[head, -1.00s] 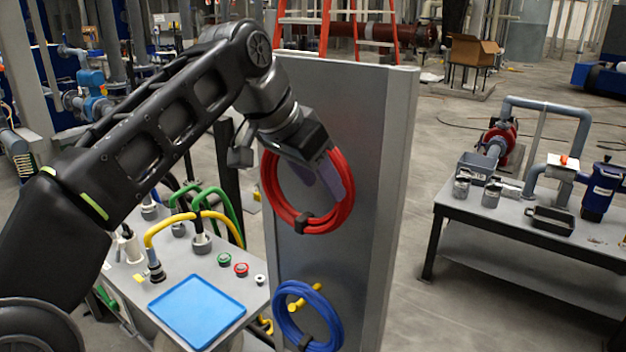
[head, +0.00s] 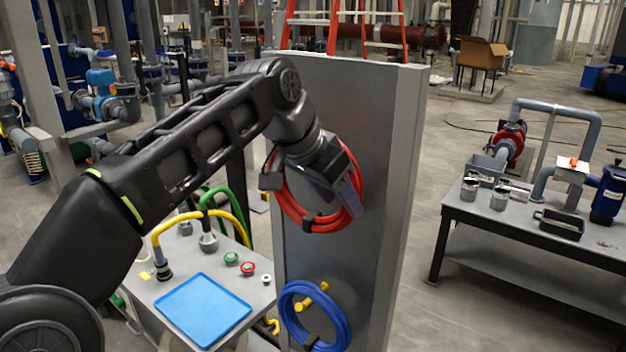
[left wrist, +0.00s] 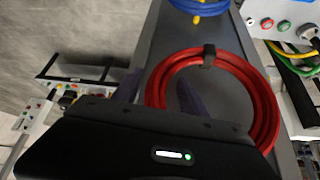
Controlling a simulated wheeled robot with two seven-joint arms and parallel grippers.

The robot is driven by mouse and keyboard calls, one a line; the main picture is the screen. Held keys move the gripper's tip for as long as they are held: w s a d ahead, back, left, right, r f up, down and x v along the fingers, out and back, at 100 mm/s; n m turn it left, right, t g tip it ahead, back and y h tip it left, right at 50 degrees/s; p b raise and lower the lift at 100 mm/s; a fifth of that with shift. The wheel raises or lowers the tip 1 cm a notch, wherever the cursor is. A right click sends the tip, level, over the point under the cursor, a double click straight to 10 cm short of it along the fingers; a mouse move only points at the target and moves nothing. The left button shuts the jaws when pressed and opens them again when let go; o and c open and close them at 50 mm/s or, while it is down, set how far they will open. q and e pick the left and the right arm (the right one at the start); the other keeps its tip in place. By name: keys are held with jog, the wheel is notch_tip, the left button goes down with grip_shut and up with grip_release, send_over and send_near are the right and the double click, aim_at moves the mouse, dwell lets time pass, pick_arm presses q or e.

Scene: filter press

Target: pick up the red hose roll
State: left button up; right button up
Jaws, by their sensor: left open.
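The red hose roll (head: 321,220) hangs on the grey upright panel, with a black tie at its lower side. In the left wrist view the red hose roll (left wrist: 262,108) fills the middle right. My left gripper (head: 345,196) is open in front of the roll and covers its upper part. In the left wrist view one finger shows inside the ring and the other outside its left side, so part of the ring lies between my left gripper's fingers (left wrist: 158,96). I cannot tell whether they touch it. My right gripper is not in view.
A blue hose roll (head: 341,327) hangs lower on the panel (head: 375,150) on a yellow peg (head: 311,298). A bench with a blue tray (head: 203,309) and cables stands left of the panel. A table (head: 478,222) with pipework stands at the right; open floor lies between.

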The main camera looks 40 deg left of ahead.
pick_arm(q)
jog(key=shift+x, duration=1.2)
jog(key=shift+c, duration=0.4)
grip_shut()
dwell(0.4)
